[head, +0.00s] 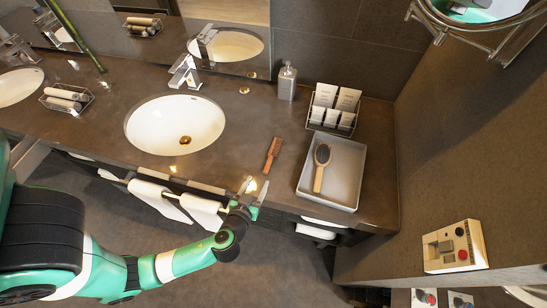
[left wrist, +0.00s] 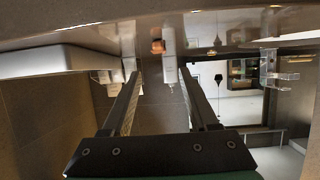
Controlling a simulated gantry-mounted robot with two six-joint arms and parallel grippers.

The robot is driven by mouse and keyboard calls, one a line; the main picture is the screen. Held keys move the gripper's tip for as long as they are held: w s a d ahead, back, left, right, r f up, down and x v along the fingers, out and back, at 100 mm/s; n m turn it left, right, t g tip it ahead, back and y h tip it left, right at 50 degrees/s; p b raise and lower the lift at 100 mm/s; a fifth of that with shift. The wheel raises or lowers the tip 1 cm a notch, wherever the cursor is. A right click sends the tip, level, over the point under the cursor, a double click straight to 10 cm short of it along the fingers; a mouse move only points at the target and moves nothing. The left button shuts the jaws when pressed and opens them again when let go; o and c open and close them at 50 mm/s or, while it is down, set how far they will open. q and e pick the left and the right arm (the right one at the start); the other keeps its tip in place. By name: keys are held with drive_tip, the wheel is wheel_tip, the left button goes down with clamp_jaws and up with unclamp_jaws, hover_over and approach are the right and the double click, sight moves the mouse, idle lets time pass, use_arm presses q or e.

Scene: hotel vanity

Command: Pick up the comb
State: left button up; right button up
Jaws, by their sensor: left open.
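The comb (head: 273,153) is reddish brown and lies on the dark counter near its front edge, between the round basin and the grey tray. In the left wrist view a small orange-brown shape (left wrist: 158,47), seen end-on, looks like the comb, ahead between my fingers. My left gripper (head: 252,187) is open and empty at the counter's front edge, on the near side of the comb and apart from it. Its two fingers also show spread in the left wrist view (left wrist: 161,72). My right gripper is not in view.
The grey tray (head: 346,189) holding a hairbrush (head: 320,167) stands right of the comb. A soap dispenser (head: 287,82) and a rack of packets (head: 333,108) stand behind. The basin (head: 174,124) lies left. Counter around the comb is clear.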

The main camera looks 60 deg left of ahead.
sight(268, 164)
use_arm(q)
drive_tip(key=f+b, duration=0.1)
drive_tip(key=w+a+b, duration=0.1)
drive_tip(key=b, duration=0.1)
drive_tip(key=shift+w+a+f, duration=0.15)
drive_tip(key=shift+a+f, duration=0.1)
drive_tip(key=shift+f, duration=0.1)
drive_tip(key=shift+w+a+f, duration=0.15)
drive_tip(key=shift+w+a, duration=0.8)
drive_tip(key=shift+a, duration=0.05)
drive_tip(key=shift+x, duration=2.9)
drive_tip(key=shift+d+f, duration=0.1)
drive_tip(key=shift+d, duration=0.05)
clamp_jaws()
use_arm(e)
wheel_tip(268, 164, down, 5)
